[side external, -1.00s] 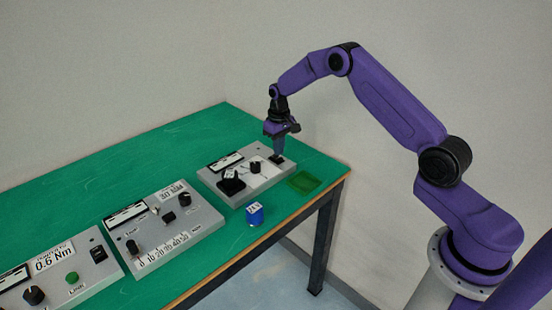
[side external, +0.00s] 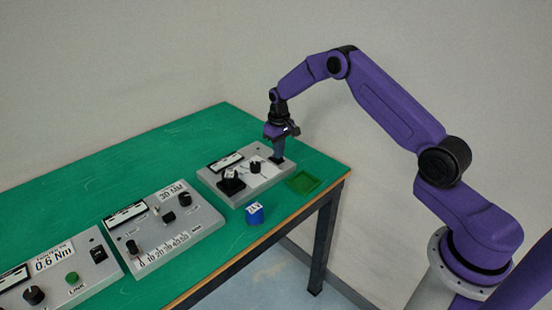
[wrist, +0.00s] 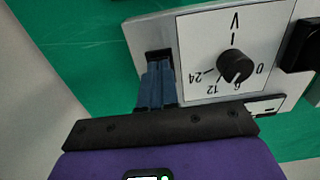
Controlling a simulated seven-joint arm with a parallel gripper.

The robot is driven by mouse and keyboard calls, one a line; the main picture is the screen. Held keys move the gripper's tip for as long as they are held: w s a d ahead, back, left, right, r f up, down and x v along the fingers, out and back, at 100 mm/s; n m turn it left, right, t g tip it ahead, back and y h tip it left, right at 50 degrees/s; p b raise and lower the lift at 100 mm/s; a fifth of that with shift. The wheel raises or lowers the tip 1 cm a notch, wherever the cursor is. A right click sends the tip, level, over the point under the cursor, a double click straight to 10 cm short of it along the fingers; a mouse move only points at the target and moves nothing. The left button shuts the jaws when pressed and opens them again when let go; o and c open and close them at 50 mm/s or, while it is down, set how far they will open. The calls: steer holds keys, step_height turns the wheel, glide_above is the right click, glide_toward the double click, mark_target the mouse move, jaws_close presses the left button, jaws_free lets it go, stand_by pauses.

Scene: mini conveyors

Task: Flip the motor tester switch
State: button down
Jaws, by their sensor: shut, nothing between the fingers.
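The motor tester appears to be the grey box (side external: 235,191) with a dial marked in V. Its black knob (side external: 255,168) also shows in the wrist view (wrist: 235,66). A black rocker switch (wrist: 158,55) sits in the box's corner beside the dial plate. My gripper (side external: 277,158) is shut and empty, pointing down at this corner; in the wrist view its blue fingertips (wrist: 157,70) are at the switch and cover part of it. I cannot tell whether they touch it, or which way the rocker is tilted.
A blue cylinder with a white label (side external: 254,215) stands in front of the box. A green square tray (side external: 303,182) lies to the right, near the table edge. Two more grey control boxes, one in the middle (side external: 150,262) and one at the left (side external: 108,273), line the table. The table behind is clear.

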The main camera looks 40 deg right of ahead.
steer(key=shift+f, duration=0.4)
steer(key=shift+r, duration=0.1)
steer(key=shift+r, duration=3.45)
steer(key=shift+a, duration=0.1)
